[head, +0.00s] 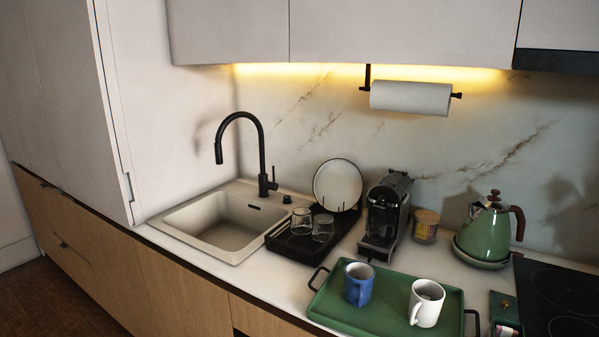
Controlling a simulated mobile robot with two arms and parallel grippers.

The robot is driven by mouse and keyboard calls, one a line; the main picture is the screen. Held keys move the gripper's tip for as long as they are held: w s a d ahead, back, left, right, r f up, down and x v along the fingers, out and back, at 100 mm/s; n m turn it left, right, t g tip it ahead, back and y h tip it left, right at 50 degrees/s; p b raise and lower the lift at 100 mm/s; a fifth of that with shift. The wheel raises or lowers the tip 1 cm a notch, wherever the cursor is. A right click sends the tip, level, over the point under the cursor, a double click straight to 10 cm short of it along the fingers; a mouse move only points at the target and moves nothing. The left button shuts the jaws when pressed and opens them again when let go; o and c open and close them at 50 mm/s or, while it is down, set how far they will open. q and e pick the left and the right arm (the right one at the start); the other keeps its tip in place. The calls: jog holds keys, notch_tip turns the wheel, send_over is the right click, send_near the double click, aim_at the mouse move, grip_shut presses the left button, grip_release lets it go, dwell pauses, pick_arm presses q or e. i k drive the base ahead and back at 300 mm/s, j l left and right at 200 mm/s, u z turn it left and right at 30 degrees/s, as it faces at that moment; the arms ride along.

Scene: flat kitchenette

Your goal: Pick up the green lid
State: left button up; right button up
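A small dark green lid-like piece with a round brass knob (503,305) lies on the counter between the green tray and the black hob, near the right edge. Small, coloured items (508,330) show just in front of it, cut off by the bottom edge; I cannot tell whether the piece rests on their container. The green kettle (484,236) stands behind on a round green base, and its top has a brown knob (494,195). Neither of my grippers is in view.
A green tray (370,325) holds a blue mug (359,285) and a white mug (427,303). A coffee machine (386,215), a wooden-lidded jar (425,226) and a dish rack (290,243) with glasses and a plate stand behind. The sink (190,222) is empty.

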aim_at(504, 306)
jog(key=z, duration=1.35)
